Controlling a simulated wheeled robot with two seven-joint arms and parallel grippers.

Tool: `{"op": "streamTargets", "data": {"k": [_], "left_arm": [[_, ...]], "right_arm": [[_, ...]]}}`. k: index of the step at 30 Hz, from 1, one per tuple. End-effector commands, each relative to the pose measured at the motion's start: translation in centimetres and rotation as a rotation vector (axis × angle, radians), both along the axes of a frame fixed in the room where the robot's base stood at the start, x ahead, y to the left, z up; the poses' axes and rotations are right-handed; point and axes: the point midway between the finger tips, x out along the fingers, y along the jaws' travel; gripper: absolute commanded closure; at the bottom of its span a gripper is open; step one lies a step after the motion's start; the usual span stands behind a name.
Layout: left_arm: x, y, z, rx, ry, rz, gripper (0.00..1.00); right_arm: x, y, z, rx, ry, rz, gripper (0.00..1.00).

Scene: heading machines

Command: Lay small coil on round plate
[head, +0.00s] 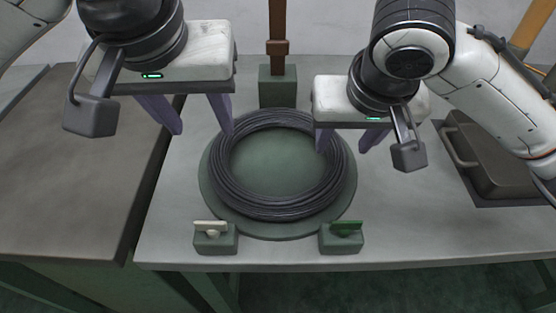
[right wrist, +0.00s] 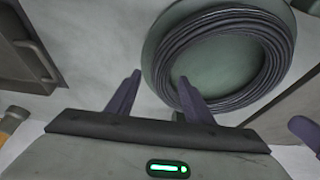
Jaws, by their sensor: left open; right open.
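The small coil (head: 225,180) is a ring of dark grey wire. My left gripper (head: 203,132) is open above the coil's left side, with one finger over or close to the ring and nothing between the fingers. My right gripper (head: 343,145) is open at the coil's right side, also empty. In the right wrist view, the coil (right wrist: 283,50) rests on the plate (right wrist: 150,50), and one finger of my right gripper (right wrist: 155,95) overlaps its edge. I cannot tell whether the fingers touch the coil.
A post (head: 278,85) stands behind the plate. A dark handled tray (head: 490,165) lies at right. A brown table surface (head: 70,160) is at left.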

Motion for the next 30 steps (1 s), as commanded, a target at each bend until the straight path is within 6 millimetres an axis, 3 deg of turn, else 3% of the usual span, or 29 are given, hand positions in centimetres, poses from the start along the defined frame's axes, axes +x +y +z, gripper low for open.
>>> {"op": "streamTargets", "data": {"k": [3, 12, 30], "left_arm": [[0.0, 0.0, 0.0, 0.0, 0.0, 0.0, 0.53], [0.0, 0.0, 0.0, 0.0, 0.0, 0.0, 0.53], [0.0, 0.0, 0.0, -0.001, 0.0, -0.001, 0.53]], "right_arm": [[-0.8, -0.1, 2.5, -0.002, -0.009, -0.001, 0.53], [-2.7, 0.0, 6.7, -0.002, -0.003, -0.001, 0.53], [-3.2, 0.0, 7.6, -0.001, 0.001, -0.001, 0.53]]}}
